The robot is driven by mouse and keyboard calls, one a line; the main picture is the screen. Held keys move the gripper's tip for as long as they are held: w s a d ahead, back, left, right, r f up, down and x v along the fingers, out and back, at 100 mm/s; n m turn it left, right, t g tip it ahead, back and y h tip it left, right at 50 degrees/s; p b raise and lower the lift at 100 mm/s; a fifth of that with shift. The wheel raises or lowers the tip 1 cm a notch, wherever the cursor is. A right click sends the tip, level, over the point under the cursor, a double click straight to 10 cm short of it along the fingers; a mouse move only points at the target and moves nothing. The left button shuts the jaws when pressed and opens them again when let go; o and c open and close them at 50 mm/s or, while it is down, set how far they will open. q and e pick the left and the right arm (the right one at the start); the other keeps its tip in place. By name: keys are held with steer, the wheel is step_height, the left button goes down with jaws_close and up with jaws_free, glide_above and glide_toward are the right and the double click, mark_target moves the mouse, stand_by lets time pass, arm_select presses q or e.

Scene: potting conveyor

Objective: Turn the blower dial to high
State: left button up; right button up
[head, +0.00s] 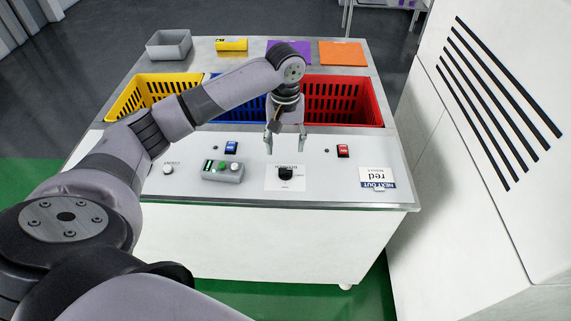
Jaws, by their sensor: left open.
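The blower dial (286,173) is a black knob on a white label plate on the front panel of the white bench. The label's writing is too small to read, and I cannot tell which setting the dial points to. My left gripper (285,146) is open and empty, pointing down just behind and above the dial, apart from it. My left arm reaches in from the left across the bench. My right gripper is not in view.
Yellow (135,97), blue and red (345,87) crates stand behind. A white cabinet (490,120) bounds the right.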

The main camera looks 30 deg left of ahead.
mark_target(286, 169)
arm_select(q)
step_height(286, 169, down, 10)
steer(key=shift+r+p, duration=0.25)
steer(key=shift+p, duration=0.2)
steer(key=shift+c, duration=0.2)
steer(key=c, duration=1.1)
